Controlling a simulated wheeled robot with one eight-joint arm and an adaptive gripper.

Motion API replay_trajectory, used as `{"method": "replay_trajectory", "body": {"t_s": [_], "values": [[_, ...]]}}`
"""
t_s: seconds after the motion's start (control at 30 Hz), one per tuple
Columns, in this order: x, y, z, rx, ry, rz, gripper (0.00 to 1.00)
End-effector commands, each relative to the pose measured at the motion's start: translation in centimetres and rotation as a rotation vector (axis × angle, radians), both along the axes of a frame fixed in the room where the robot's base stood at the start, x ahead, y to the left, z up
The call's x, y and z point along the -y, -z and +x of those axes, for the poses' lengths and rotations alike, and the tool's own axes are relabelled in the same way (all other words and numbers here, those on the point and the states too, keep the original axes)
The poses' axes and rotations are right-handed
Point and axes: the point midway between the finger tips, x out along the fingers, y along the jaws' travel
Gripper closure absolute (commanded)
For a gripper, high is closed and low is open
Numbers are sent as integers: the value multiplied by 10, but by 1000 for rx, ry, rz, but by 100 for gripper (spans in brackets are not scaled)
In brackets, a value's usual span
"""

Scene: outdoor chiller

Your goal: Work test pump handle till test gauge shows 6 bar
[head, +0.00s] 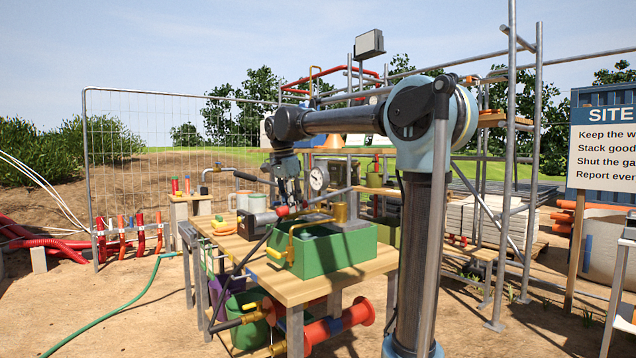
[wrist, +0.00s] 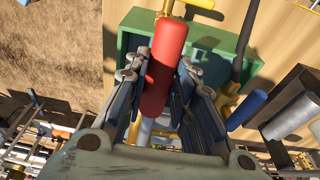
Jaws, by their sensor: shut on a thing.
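The test pump has a green open tank (head: 320,256) with brass pipework, standing on a wooden bench. Its handle ends in a red grip (head: 283,211), low beside the tank's back left. My gripper (head: 287,202) reaches down from above and is shut on the red grip. In the wrist view the red grip (wrist: 165,65) lies between both fingers, with its far end past the fingertips and the green tank (wrist: 128,50) behind it. The round white test gauge (head: 318,177) faces the head camera just right of my gripper. Its needle is too small to read.
The wooden bench top (head: 300,289) carries other fittings left of the tank. Scaffold poles (head: 509,160) stand to the right and a mesh fence (head: 165,150) behind left.

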Motion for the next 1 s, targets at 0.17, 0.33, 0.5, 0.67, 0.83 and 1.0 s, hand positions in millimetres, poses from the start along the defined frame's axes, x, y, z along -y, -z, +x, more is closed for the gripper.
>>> {"method": "replay_trajectory", "body": {"t_s": [0.17,0.33,0.5,0.67,0.83,1.0], "values": [[2,33,4,76,-2,-103,100],[3,34,4,80,1,-109,100],[2,33,4,79,0,-107,100],[2,33,4,78,0,-106,100],[2,13,4,37,4,-48,100],[1,-22,2,-35,5,61,100]]}}
